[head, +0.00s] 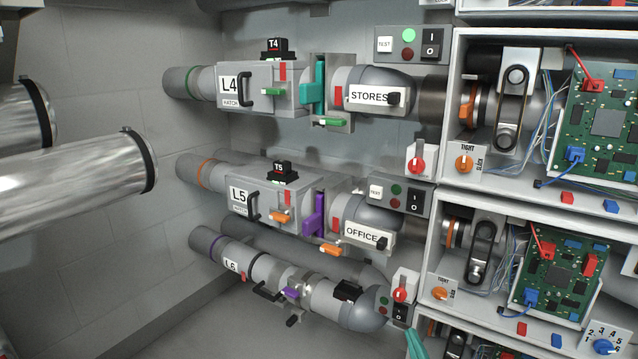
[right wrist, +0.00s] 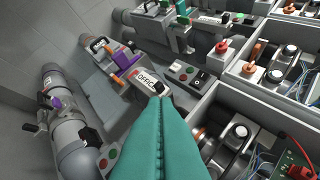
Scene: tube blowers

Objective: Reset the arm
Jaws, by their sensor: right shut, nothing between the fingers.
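My right gripper (head: 415,344) shows only as a teal tip at the bottom edge of the head view, below the L6 tube. In the right wrist view its two teal fingers (right wrist: 158,112) lie together, shut and empty. Their tips appear in front of the OFFICE tube end (right wrist: 147,84); I cannot tell the gap, but nothing is held. Most of the right arm is out of the head view. My left gripper is not in view.
Tube lines L4 (head: 258,88), L5 (head: 262,198) and L6 (head: 262,270) run along the wall. Open cabinets with circuit boards (head: 606,115) stand at right. Red switch knobs (head: 417,166) stick out beside them. Floor (head: 210,325) shows at lower left.

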